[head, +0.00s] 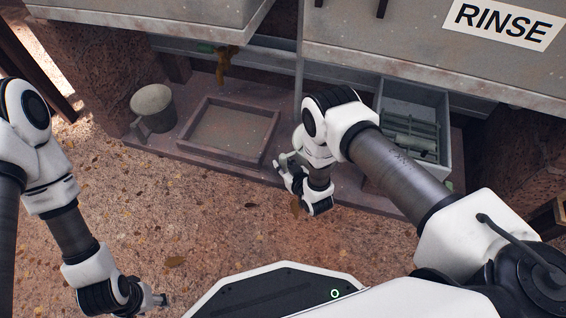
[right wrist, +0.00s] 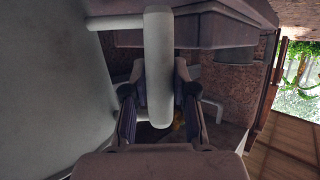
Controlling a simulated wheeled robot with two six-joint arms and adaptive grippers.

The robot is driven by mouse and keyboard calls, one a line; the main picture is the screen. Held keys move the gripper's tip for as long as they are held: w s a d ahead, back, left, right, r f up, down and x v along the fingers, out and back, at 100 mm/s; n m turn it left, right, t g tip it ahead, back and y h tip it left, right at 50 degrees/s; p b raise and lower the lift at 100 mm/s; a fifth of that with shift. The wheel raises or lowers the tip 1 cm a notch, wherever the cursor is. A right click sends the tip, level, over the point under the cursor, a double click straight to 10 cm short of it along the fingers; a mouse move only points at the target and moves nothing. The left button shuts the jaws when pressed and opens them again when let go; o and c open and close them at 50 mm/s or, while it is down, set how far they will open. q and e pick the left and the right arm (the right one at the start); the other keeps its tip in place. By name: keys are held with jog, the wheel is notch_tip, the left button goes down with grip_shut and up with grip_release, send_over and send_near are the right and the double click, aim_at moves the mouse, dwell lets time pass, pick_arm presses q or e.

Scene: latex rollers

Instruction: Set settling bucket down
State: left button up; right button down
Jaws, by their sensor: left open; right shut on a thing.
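The grey bucket (head: 153,100) stands upright on the low ledge at the left of the head view, its square handle at lower left. My left gripper (head: 160,299) is open and empty at lower left.
A shallow brown tray (head: 267,148) lies on the ledge between the bucket and my right gripper. An open grey drawer (head: 447,135) holding rollers is behind my right arm. Grey tanks with a RINSE sign (head: 505,25) overhang the ledge. The leaf-strewn floor in front is clear.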

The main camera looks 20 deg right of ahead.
jog(key=c, duration=0.9)
grip_release()
jog(key=shift+f, duration=0.1)
jog(key=shift+c, duration=0.2)
jog(key=shift+r, duration=0.3)
jog(key=p+v, duration=0.6)
jog(key=v, duration=0.6)
jog(key=shift+f, duration=0.1)
